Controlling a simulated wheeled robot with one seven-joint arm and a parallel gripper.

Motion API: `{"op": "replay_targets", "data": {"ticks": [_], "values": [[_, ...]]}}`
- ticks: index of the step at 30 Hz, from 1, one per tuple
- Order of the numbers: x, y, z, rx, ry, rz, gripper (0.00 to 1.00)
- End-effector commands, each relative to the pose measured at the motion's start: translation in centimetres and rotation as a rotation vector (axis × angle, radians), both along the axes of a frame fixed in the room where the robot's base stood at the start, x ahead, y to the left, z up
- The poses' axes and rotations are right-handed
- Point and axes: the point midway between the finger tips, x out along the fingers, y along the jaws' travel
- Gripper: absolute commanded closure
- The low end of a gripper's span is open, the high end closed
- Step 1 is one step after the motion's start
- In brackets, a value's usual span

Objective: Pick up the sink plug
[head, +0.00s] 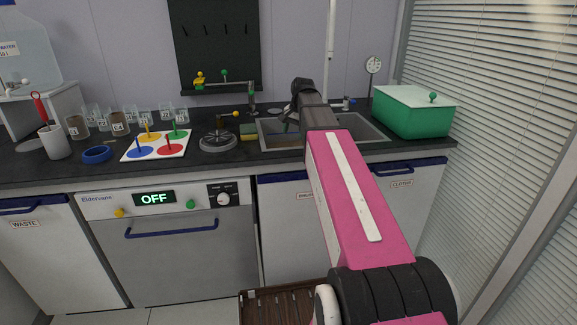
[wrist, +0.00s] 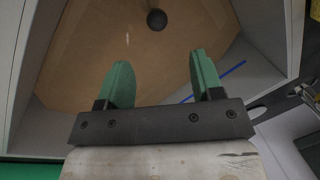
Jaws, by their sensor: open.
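A dark round knob (wrist: 157,20), which looks like the sink plug, shows at the top of the wrist view against the sink's brown floor or murky water. My gripper (wrist: 160,60) is open and empty, its two green fingers apart. The knob lies beyond the fingertips, roughly in line with the gap between them, and does not touch them. In the head view my gripper (head: 285,125) points down over the left part of the sink (head: 365,132). I cannot make out the plug in the head view; my arm covers part of the basin.
A thin blue strip (wrist: 220,81) shows inside the sink near the right finger. A sponge (head: 248,131) and a round grey rack (head: 219,140) stand left of the sink. A green lidded box (head: 415,117) stands close on its right. The tap (head: 252,98) rises behind.

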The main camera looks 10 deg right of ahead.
Motion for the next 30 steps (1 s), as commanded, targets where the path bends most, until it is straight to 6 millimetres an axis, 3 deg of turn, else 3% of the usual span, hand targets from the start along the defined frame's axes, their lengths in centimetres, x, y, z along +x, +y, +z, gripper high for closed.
{"op": "replay_targets", "data": {"ticks": [5, 15, 23, 30], "values": [[0.0, 0.1, -0.7, 0.003, 0.005, -0.003, 0.40], [0.4, 0.8, -5.0, 0.002, 0.005, -0.002, 0.40], [0.3, 1.1, -6.4, 0.002, 0.004, -0.002, 0.40], [0.2, 1.6, -9.4, 0.002, 0.005, -0.002, 0.40]]}}
